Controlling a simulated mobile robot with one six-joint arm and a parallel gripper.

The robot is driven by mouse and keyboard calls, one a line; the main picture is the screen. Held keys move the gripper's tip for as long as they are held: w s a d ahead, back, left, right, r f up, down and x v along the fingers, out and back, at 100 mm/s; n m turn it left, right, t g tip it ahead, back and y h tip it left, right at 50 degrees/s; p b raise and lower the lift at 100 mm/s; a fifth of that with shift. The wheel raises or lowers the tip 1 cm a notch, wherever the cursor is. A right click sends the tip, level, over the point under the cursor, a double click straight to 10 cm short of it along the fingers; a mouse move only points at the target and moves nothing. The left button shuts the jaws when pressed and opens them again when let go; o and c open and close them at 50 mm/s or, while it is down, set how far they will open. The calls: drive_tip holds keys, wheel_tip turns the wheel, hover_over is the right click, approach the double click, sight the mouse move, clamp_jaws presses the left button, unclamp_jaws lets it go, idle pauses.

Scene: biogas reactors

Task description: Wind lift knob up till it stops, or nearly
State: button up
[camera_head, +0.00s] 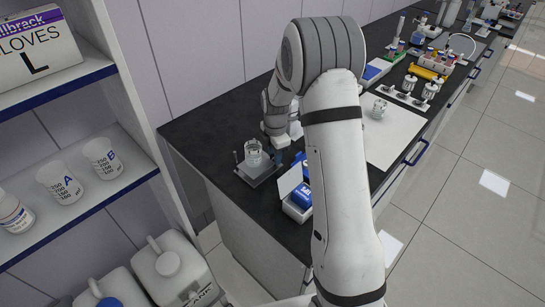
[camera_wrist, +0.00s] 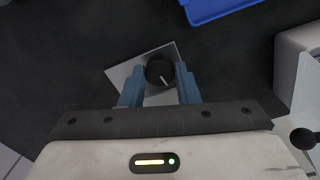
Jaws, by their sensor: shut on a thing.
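The lift knob (camera_wrist: 159,72) is a round black knob with a pale pointer line, seen from above in the wrist view. It sits over a light grey plate (camera_wrist: 122,76) on the dark bench top. My gripper (camera_wrist: 159,77) has its two blue fingers on either side of the knob and is shut on it. In the head view my arm reaches down to the bench, and my gripper (camera_head: 287,147) is partly hidden there. Beside it a clear beaker (camera_head: 253,150) stands on a grey platform (camera_head: 262,177). The knob cannot be made out in the head view.
A white box with blue items (camera_head: 297,203) stands near the bench's front edge. A white sheet (camera_head: 397,140) with a beaker (camera_head: 379,108) lies right of my arm. Bottles and racks fill the far bench. A shelf (camera_head: 95,165) with cups stands at left.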

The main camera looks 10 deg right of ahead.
drive_tip(key=shift+s+f, duration=0.1)
drive_tip(key=o, duration=1)
drive_tip(key=shift+c, duration=0.2)
drive_tip(key=shift+r, duration=0.3)
wheel_tip(320, 180, up, 7)
drive_tip(key=shift+r+b, duration=0.15)
drive_tip(key=shift+b, duration=0.35)
